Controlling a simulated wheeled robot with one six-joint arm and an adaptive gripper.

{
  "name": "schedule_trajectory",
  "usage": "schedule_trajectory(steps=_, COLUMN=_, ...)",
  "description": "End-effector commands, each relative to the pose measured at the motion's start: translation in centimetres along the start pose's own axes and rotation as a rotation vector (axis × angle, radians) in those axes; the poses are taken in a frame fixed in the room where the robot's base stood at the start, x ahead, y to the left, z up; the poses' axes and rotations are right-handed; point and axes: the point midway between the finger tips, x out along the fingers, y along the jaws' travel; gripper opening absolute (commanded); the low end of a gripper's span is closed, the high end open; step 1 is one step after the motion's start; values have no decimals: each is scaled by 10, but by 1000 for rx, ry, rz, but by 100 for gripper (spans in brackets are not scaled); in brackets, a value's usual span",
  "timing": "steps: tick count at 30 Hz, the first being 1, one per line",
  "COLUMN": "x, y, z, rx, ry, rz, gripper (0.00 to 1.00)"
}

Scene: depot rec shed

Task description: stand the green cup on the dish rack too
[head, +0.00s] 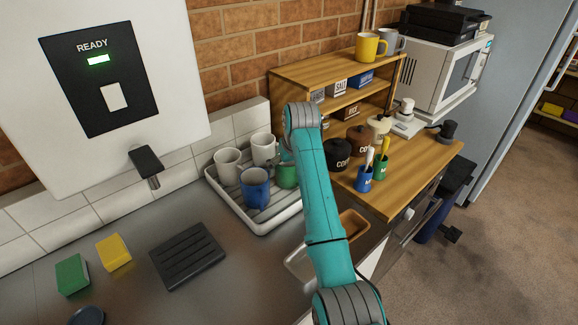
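A green cup (287,176) shows at the right part of the white dish rack (262,222), just behind the blue cup (255,188). My arm covers its right side. It looks upright, but I cannot tell whether its base rests on the rack. My gripper (285,152) is mostly hidden behind my teal arm, just above the green cup. Its fingers do not show clearly, so I cannot tell whether it grips the cup. Two pale cups, one at the left (227,164) and one at the back (263,149), also stand on the rack.
A wooden shelf unit (290,75) with jars and a yellow mug (370,46) is at the back right. A blue pot (364,180) and a green pot (380,168) hold brushes. A black ribbed mat (187,256) and two sponges lie left of the rack.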

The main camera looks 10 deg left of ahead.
Motion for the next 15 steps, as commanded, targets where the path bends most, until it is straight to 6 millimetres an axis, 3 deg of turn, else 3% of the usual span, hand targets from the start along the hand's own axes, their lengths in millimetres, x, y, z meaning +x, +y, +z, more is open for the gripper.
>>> schedule_trajectory(steps=8, x=-2, y=0, z=-1, rx=0, ry=1, rz=0, gripper=100)
schedule_trajectory(steps=15, x=-32, y=0, z=-2, rx=0, ry=5, rz=1, gripper=100)
